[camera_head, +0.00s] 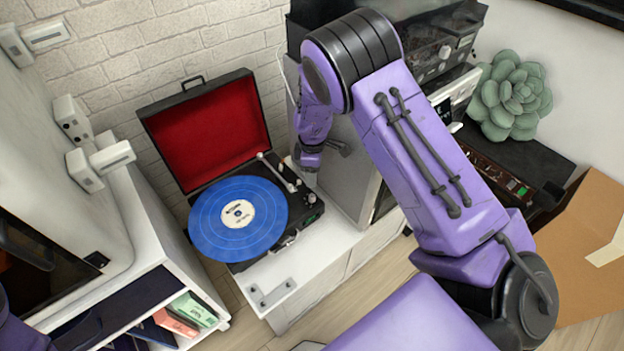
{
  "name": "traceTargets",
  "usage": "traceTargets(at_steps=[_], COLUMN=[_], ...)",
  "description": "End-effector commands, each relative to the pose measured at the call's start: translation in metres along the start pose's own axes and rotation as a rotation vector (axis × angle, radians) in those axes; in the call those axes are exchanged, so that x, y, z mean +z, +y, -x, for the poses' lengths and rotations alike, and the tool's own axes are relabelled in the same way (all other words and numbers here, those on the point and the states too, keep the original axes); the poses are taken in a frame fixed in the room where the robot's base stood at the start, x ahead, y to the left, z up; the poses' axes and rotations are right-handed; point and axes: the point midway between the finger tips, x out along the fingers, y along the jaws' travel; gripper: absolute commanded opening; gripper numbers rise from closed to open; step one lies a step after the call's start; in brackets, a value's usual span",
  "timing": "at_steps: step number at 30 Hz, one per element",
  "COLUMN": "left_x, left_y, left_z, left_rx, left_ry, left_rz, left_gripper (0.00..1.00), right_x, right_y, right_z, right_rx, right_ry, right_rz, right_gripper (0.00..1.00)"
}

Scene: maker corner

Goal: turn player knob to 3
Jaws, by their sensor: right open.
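The record player (302,217) is a black suitcase type with its red-lined lid (208,135) raised, standing on a white cabinet. A blue record (228,227) lies on its platter. The tonearm (275,171) runs along the right of the record. A small knob (311,198) shows at the player's right side; its marks and setting are too small to read. My right gripper (309,180) points down just above this knob, at the player's right edge. It is open, its fingertips small; I cannot tell whether they touch the knob. My left gripper is out of view.
A grey cabinet (345,185) with electronics above stands close behind my right arm. A green succulent (512,95) and a cardboard box (580,245) are at the right. A white shelf (190,265) with books is at the left. The cabinet top (285,275) before the player is mostly clear.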

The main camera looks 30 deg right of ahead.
Motion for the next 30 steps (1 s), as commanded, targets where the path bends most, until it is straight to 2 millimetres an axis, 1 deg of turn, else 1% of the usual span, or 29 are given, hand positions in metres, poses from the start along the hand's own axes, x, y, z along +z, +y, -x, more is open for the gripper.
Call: traceTargets(at_steps=[2,4,12,15,19,26,27,29,30], left_x=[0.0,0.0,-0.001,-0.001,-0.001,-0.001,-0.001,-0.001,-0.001], left_y=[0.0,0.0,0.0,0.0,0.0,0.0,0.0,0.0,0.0], left_z=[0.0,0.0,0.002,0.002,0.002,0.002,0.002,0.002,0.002], left_rx=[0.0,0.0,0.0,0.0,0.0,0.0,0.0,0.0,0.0], left_ry=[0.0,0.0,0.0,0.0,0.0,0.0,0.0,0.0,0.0], left_rz=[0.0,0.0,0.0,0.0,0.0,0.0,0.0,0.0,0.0], left_gripper=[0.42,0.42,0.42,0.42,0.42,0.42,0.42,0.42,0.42], right_x=[-0.001,-0.001,0.0,0.0,-0.001,0.0,0.0,0.0,-0.001], right_y=[0.001,0.0,-0.002,-0.001,-0.001,-0.001,-0.001,-0.001,-0.001], right_z=[-0.004,-0.016,-0.076,-0.091,-0.101,-0.102,-0.102,-0.102,-0.102], right_rx=[-0.007,-0.011,-0.009,-0.008,-0.007,-0.007,-0.007,-0.007,-0.007], right_ry=[-0.001,-0.003,-0.004,-0.003,-0.001,-0.001,-0.001,-0.001,-0.001], right_rz=[0.019,0.019,0.018,0.018,0.017,0.016,0.016,0.016,0.016], right_gripper=[0.51,0.51,0.51,0.51,0.51,0.51,0.44,0.24,0.11])
